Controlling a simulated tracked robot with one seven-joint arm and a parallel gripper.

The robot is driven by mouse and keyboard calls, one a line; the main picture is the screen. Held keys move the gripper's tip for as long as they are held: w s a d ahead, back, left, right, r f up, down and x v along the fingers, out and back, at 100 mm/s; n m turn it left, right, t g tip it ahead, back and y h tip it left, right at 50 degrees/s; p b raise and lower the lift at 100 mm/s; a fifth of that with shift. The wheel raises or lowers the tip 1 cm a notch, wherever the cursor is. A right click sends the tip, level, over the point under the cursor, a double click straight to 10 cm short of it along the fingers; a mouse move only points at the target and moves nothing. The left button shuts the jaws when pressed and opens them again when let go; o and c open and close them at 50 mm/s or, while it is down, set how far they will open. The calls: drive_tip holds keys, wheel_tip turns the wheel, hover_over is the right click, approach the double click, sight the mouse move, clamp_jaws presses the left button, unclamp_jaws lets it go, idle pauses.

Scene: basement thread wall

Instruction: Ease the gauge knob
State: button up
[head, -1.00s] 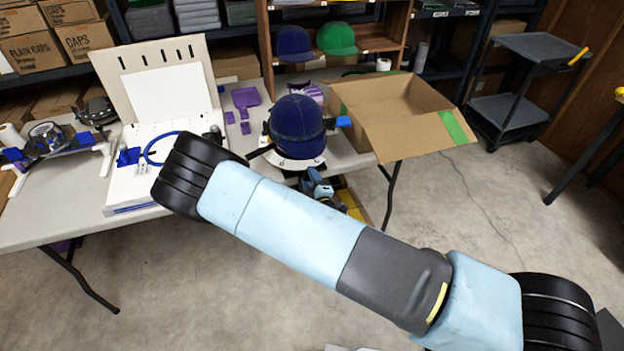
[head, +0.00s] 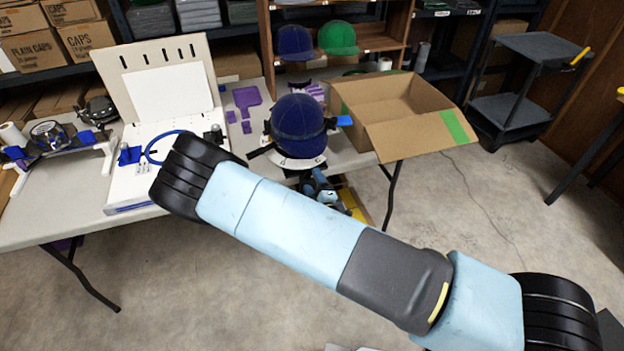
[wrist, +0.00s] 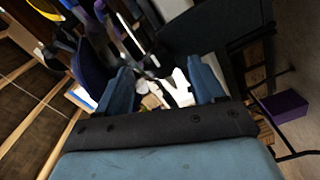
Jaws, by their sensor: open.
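My gripper (wrist: 162,88) shows in the wrist view with two blue fingers spread apart and nothing held between them. Beyond the fingers are white and dark parts, too small and cluttered to make out. In the head view, part of what looks like my gripper end (head: 318,188) shows past my arm, below the front of the cap holder. The navy cap (head: 298,126) sits on the white-based cap holder (head: 296,162) at the table's front edge. I cannot pick out the gauge knob for certain in either view; my forearm hides part of the area.
A white machine (head: 135,190) with a blue hose stands left on the table (head: 50,215). An open cardboard box (head: 375,125) is at the right end. Purple pieces (head: 245,97) lie behind. A purple block (wrist: 285,105) shows in the wrist view.

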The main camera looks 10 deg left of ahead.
drive_tip(key=v, duration=1.1)
drive_tip(key=shift+d, duration=0.2)
